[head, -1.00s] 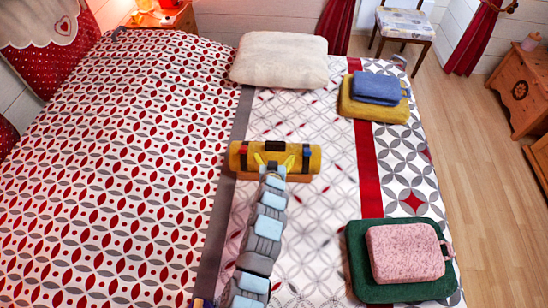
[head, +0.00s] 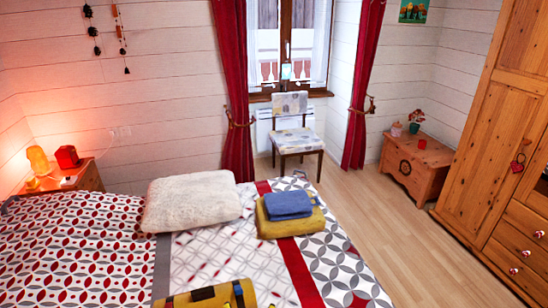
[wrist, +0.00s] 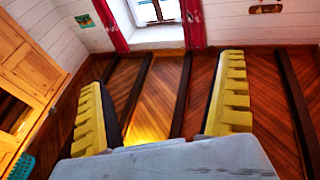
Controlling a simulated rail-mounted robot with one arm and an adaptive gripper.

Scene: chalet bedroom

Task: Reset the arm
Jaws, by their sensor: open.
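My gripper (wrist: 165,75) shows in the wrist view, its two yellow ridged fingers spread wide apart and nothing between them. A grey body part of mine fills the bottom of that view. Behind the fingers is dark wood planking with beams, so the gripper points away from the bed.
The bed (head: 75,245) carries a cream pillow (head: 192,200) and a blue folded item (head: 288,204) on a yellow one (head: 290,222). A chair (head: 297,140), small chest (head: 415,168) and wardrobe (head: 500,175) stand around. The wood floor (head: 385,225) between is clear.

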